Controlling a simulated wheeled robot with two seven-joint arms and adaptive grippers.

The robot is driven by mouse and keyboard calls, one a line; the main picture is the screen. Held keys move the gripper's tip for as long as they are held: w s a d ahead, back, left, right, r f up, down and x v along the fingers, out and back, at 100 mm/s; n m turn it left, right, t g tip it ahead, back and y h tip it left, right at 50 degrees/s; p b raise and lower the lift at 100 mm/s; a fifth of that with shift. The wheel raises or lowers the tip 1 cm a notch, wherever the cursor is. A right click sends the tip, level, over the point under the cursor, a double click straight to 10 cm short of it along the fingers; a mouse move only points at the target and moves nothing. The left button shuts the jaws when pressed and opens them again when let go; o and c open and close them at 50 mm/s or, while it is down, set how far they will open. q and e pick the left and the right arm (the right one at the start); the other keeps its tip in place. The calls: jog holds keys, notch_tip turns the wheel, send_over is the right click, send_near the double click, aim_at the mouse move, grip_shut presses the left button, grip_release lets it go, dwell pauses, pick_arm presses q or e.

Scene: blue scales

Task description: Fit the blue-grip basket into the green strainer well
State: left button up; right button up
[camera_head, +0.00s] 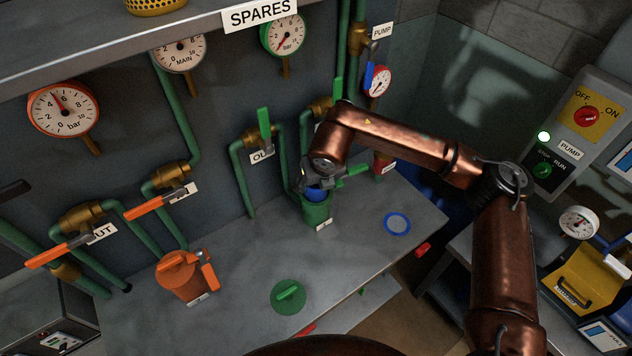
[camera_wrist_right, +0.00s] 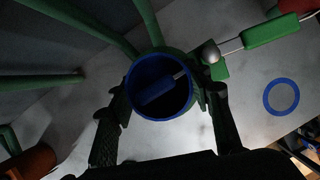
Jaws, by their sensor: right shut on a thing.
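The green strainer well (camera_head: 317,213) stands open on the bench below the pipes. The blue-grip basket (camera_head: 316,194) is at the well's mouth, with its blue upper part showing above the green rim; how deep it sits is hidden. In the right wrist view, the basket's round blue rim (camera_wrist_right: 134,104) surrounds a blue grip (camera_wrist_right: 157,93). My right gripper (camera_head: 316,184) is shut on the basket from above, and its fingers flank the blue rim in the wrist view. My left gripper is not in view.
A green lid (camera_head: 288,296) and a blue ring (camera_head: 397,224) lie on the bench. A lidded orange strainer (camera_head: 183,278) stands at left. A green-handled lever (camera_head: 352,172) is close beside my right gripper. Green pipes (camera_head: 240,180) run behind.

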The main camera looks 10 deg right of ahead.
jog(key=shift+f, duration=0.35)
jog(key=o, duration=1.3)
jog(key=shift+r, duration=0.15)
jog(key=v, duration=1.1)
jog(key=shift+s+r, duration=0.2)
jog(key=shift+r, duration=0.15)
